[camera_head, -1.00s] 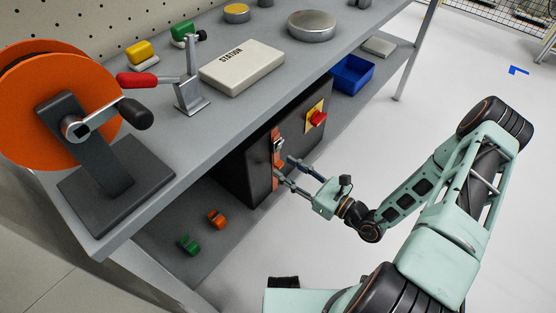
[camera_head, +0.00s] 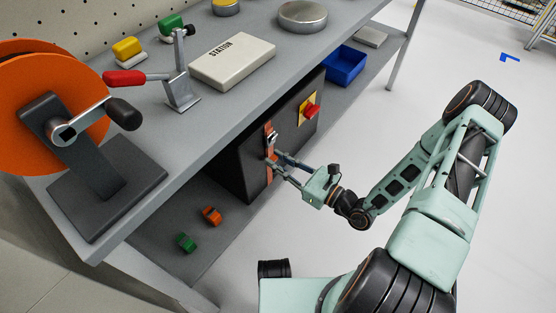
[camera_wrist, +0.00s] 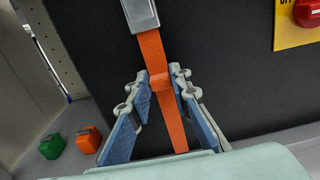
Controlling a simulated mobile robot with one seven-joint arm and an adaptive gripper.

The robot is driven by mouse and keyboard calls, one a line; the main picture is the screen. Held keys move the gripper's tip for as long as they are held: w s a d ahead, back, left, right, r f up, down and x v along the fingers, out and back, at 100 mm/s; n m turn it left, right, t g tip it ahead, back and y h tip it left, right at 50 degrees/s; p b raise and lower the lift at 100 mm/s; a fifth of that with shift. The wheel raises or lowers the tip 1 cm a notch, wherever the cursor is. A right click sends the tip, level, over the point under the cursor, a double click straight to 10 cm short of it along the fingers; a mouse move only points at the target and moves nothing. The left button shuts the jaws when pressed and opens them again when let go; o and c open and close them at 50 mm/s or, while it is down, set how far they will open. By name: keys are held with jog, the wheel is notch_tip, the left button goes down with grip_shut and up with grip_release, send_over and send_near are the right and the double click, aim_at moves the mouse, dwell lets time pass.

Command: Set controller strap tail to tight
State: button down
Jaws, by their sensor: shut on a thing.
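The black controller box (camera_head: 240,165) stands on the lower shelf under the bench. An orange strap (camera_head: 269,133) runs down its front face, with a grey metal buckle (camera_wrist: 140,13) at the top of the wrist view. The strap tail (camera_wrist: 153,52) hangs below the buckle. My gripper (camera_head: 271,160) is at the strap below the buckle, shut on the tail. In the wrist view its blue-padded fingers (camera_wrist: 163,84) stand on either side of the orange band. The fingers partly hide the strap in the head view.
A red knob (camera_head: 310,111) on a yellow plate sits right of the strap. The bench edge overhangs the controller. Orange (camera_head: 211,215) and green (camera_head: 186,242) blocks lie on the lower shelf at left. A blue bin (camera_head: 345,66) is to the right.

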aim_at(269, 168)
notch_tip(269, 168, down, 7)
jog(key=b, duration=0.3)
jog(key=shift+r, duration=0.2)
jog(key=c, duration=1.8)
grip_release()
jog(key=shift+o, duration=0.2)
jog(key=shift+r, duration=0.15)
notch_tip(269, 168, up, 10)
